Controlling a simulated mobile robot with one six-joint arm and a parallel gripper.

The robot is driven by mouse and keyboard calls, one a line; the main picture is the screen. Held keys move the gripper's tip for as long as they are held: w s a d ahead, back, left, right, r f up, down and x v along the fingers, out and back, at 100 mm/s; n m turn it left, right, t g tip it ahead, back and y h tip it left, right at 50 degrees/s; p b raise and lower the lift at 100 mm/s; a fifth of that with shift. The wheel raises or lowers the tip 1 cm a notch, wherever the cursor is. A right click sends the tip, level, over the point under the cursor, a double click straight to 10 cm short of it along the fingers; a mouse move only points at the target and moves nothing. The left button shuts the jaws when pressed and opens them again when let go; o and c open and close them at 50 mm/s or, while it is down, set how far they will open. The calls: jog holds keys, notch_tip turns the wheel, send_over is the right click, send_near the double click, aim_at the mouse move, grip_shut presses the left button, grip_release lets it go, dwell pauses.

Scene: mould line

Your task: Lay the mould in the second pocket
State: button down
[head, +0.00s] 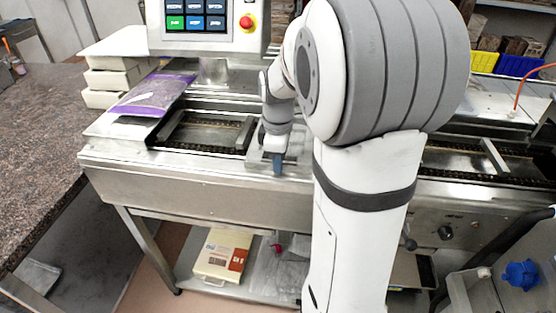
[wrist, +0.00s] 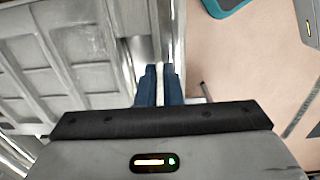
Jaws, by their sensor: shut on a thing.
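My gripper (head: 277,165) points down at the front edge of the steel line, right of its left opening, with blue fingertips. In the wrist view, the fingertips (wrist: 158,84) are closed on a thin pale edge. A grey mould with several square hollows (wrist: 70,60) lies left of them in that view. The pale edge appears to be its rim, but the join is not clear. In the head view, a grey piece (head: 262,158) shows beside the fingers; my arm hides much of it. One opening (head: 205,133) lies left of my gripper, another (head: 455,160) right of my arm.
A purple bag (head: 152,94) lies on the line's left end, near stacked white trays (head: 105,78). A control panel (head: 205,25) stands behind. A granite counter (head: 40,140) is at left. A lower shelf holds a yellow-and-white box (head: 222,254). Blue and yellow bins (head: 518,66) are back right.

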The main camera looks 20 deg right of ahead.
jog(key=c, duration=1.5)
grip_release()
notch_tip(320, 180, up, 8)
jog(key=shift+f, duration=0.1)
jog(key=s+a+f+m+t, duration=0.1)
jog(key=s+a+m, duration=0.2)
jog(key=s, duration=0.2)
jog(key=s+a+f+m+t, duration=0.1)
jog(key=s+a+m, duration=0.2)
jog(key=s+m, duration=0.1)
jog(key=s+a+f+m, duration=0.2)
jog(key=s+a+m, duration=0.1)
jog(key=s, duration=0.3)
jog(key=shift+s+a+m+t, duration=0.25)
jog(key=shift+m+t, duration=0.15)
jog(key=shift+m, duration=0.2)
